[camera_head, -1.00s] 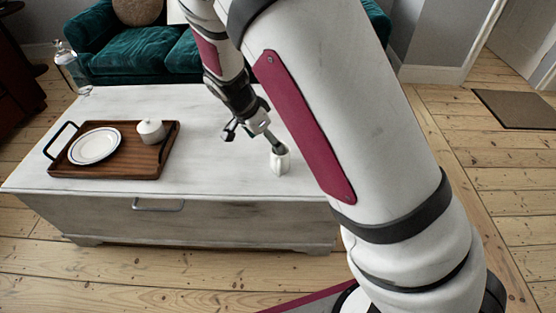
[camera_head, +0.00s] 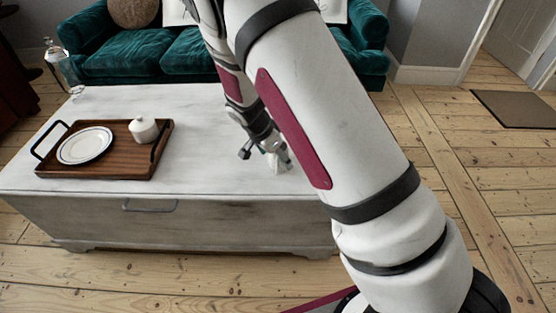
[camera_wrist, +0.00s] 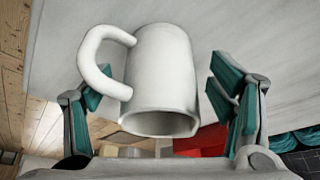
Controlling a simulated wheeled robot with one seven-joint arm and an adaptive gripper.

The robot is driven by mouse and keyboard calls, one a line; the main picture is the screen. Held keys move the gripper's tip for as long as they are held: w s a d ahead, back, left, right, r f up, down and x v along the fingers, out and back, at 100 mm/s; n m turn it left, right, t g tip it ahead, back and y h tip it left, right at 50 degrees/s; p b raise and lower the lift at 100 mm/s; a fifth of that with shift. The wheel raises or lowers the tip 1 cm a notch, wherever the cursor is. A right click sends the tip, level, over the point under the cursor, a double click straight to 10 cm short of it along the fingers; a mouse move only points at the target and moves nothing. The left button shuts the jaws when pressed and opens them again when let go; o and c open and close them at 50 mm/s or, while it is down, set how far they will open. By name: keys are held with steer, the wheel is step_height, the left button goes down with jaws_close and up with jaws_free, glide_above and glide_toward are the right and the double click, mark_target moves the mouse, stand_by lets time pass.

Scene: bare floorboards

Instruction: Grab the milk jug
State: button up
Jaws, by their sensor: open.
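The milk jug (camera_wrist: 165,70) is white with a loop handle on its left side in the wrist view. It stands between the two teal-padded fingers of my gripper (camera_wrist: 155,92), with its open rim toward the camera. The fingers are spread wide, with a visible gap on the right side; the handle is close to the left finger. In the head view my gripper (camera_head: 266,150) is low over the right part of the white chest and largely hides the jug (camera_head: 284,167).
The white chest (camera_head: 215,165) serves as a table. A wooden tray (camera_head: 110,168) on its left holds a plate (camera_head: 84,146) and a lidded white pot (camera_head: 143,130). A glass bottle (camera_head: 60,65) is at the back left. A teal sofa (camera_head: 130,50) stands behind. The chest's middle is clear.

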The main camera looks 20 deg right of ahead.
steer(key=shift+w+d+f, duration=0.1)
steer(key=shift+d+f, duration=0.15)
steer(key=shift+f, duration=0.45)
steer(key=shift+c, duration=0.2)
steer(key=c, duration=1.3)
steer(key=shift+r, duration=0.15)
